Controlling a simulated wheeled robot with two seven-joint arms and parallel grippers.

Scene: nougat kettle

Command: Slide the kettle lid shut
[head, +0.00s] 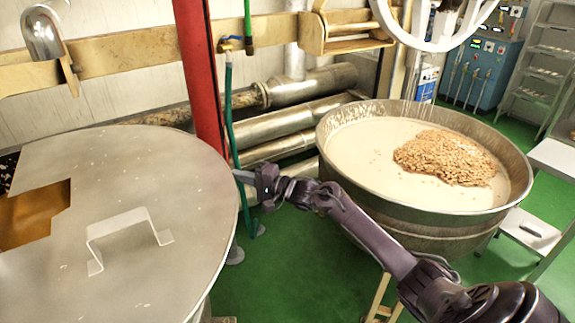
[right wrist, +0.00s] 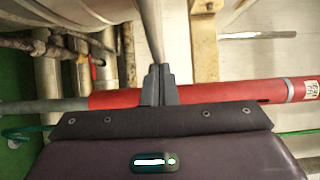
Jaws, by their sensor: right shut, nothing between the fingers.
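The kettle lid (head: 165,200) is a large round, flat metal plate at the left of the head view, with a raised strap handle (head: 128,232). At the lid's left, a gap (head: 32,215) shows brown inside. My right gripper (head: 238,176) is at the lid's right edge, its arm reaching in from the lower right. In the right wrist view its fingers (right wrist: 158,72) are shut with nothing between them. A thin grey edge, likely the lid's rim, runs to the fingertips; I cannot tell whether they touch. My left gripper is not in view.
A red post (head: 205,75) stands behind the lid, beside a green hose (head: 230,110). Metal pipes (head: 285,125) run along the wall. A wide open bowl (head: 420,215) of pale mass and nuts stands at right. Green floor lies between the two vessels.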

